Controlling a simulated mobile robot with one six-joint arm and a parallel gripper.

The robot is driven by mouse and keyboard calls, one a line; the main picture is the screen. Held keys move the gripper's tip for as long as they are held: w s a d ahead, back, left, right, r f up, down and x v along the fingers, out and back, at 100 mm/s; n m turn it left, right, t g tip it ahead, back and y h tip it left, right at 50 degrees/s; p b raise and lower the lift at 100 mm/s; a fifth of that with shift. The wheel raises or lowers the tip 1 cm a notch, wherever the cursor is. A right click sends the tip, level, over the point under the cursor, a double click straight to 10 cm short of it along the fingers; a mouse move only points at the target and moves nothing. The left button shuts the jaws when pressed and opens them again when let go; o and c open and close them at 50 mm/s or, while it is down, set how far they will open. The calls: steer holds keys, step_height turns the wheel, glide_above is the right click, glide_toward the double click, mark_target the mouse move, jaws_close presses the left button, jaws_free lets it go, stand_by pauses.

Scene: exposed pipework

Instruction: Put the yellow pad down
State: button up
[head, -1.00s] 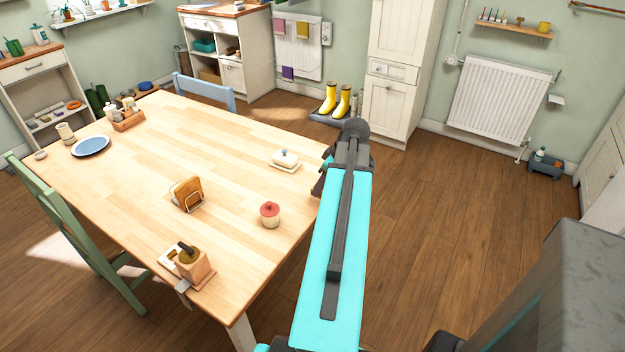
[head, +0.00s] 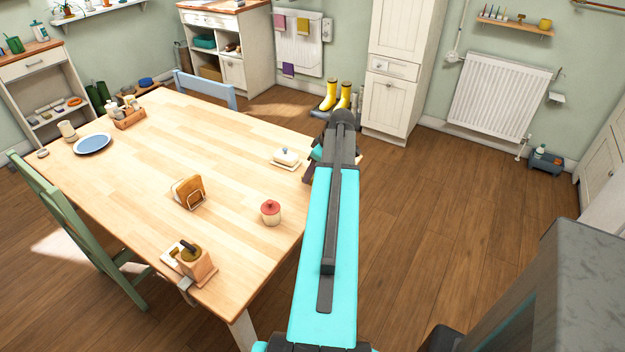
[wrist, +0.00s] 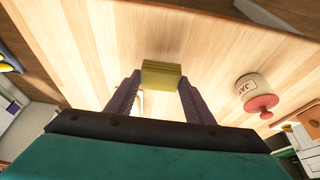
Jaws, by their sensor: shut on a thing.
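In the wrist view a small yellow pad (wrist: 161,72) sits between the two finger ends of my gripper (wrist: 160,88), which is shut on it. Behind the pad is the light wooden tabletop (wrist: 215,45). I cannot tell whether the pad touches the wood or hangs above it. In the head view my gripper (head: 314,166) is at the right edge of the table (head: 150,165), mostly hidden by my own arm. The pad cannot be made out there.
A white butter dish (head: 287,157) stands just left of my gripper. A red-lidded jar (head: 270,212) stands nearer the front, and a toast rack (head: 188,193) is farther left. The table's middle is clear. Yellow boots (head: 336,95) stand on the floor beyond.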

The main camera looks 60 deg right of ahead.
steer(key=shift+f+p, duration=0.5)
steer(key=shift+f, duration=1.2)
steer(key=shift+f, duration=0.15)
steer(key=o, duration=1)
steer(key=shift+s+r, duration=0.1)
steer(key=shift+r, duration=0.15)
steer(key=shift+b+v, duration=0.85)
steer(key=shift+v, duration=5.05)
